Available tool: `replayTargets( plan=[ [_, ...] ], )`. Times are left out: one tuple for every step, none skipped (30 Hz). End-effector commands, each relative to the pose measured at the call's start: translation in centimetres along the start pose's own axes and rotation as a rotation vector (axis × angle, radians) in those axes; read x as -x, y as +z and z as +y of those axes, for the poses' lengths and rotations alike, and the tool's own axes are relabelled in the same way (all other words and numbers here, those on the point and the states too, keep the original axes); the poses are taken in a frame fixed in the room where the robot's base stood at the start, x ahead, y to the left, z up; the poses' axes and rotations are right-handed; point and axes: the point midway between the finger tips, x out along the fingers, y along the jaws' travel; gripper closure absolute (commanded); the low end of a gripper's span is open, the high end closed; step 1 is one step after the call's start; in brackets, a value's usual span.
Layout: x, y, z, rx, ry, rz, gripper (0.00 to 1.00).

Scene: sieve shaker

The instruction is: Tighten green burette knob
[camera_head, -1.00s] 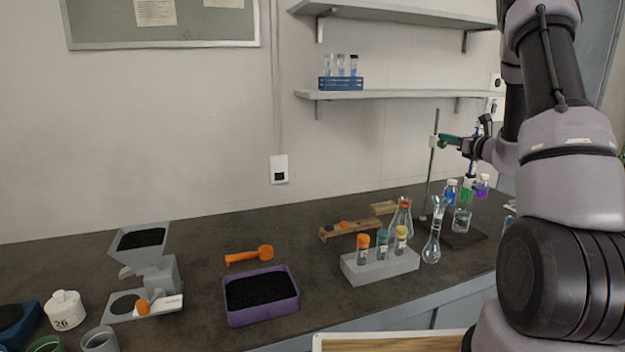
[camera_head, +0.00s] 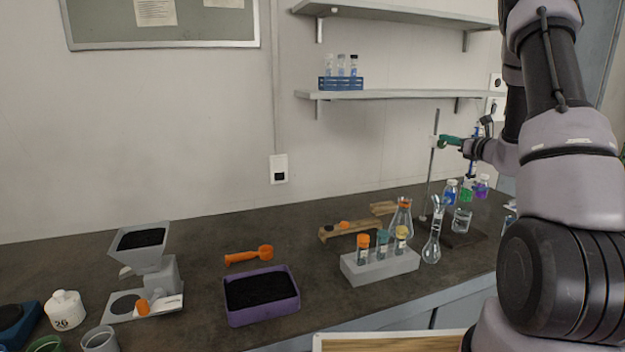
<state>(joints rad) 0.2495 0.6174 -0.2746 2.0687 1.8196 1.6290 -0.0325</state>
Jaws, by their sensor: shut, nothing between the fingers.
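The thin burette (camera_head: 472,172) hangs upright from a stand with a grey rod (camera_head: 430,165) at the right back of the bench. A green clamp-like part (camera_head: 450,140) joins the rod near the burette; I cannot tell whether the green knob is part of it. My gripper (camera_head: 468,148) is at the burette, just right of the green part. It is shut with nothing held. The fingertips are small and partly hidden, so I cannot tell whether they touch the knob.
Capped bottles (camera_head: 482,186), a beaker (camera_head: 462,220) and flasks (camera_head: 431,245) crowd below my gripper. A grey rack (camera_head: 380,268) holds capped vials. A shelf (camera_head: 390,94) is on the wall behind. A purple tray (camera_head: 262,316) is further left.

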Motion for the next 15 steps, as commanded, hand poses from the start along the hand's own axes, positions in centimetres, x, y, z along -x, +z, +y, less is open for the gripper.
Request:
replayTargets(
  plan=[
    [0.1, -0.1, -0.2, 0.0, -0.002, 0.004, 1.0],
    [0.1, -0.1, -0.3, 0.0, -0.003, 0.004, 1.0],
    [0.1, -0.1, -0.4, 0.0, -0.003, 0.004, 1.0],
    [0.1, -0.1, -0.5, -0.001, -0.003, 0.004, 1.0],
    [0.1, -0.1, -0.6, -0.001, -0.003, 0.004, 1.0],
    [0.1, -0.1, -0.7, -0.001, -0.002, 0.003, 1.0],
    [0.1, -0.1, -0.8, -0.001, -0.002, 0.003, 1.0],
    [0.1, -0.1, -0.8, -0.001, -0.002, 0.003, 1.0],
    [0.1, 0.0, -1.0, 0.0, -0.002, 0.003, 1.0],
    [0.1, -0.1, -1.1, 0.0, -0.002, 0.003, 1.0],
    [0.1, -0.1, -1.2, 0.0, -0.002, 0.003, 1.0],
    [0.1, -0.1, -1.3, 0.0, -0.003, 0.003, 1.0],
    [0.1, -0.1, -1.4, 0.0, -0.003, 0.003, 1.0],
    [0.1, -0.1, -1.5, 0.0, -0.003, 0.003, 1.0],
    [0.1, -0.1, -1.6, 0.0, -0.002, 0.004, 1.0]
  ],
)
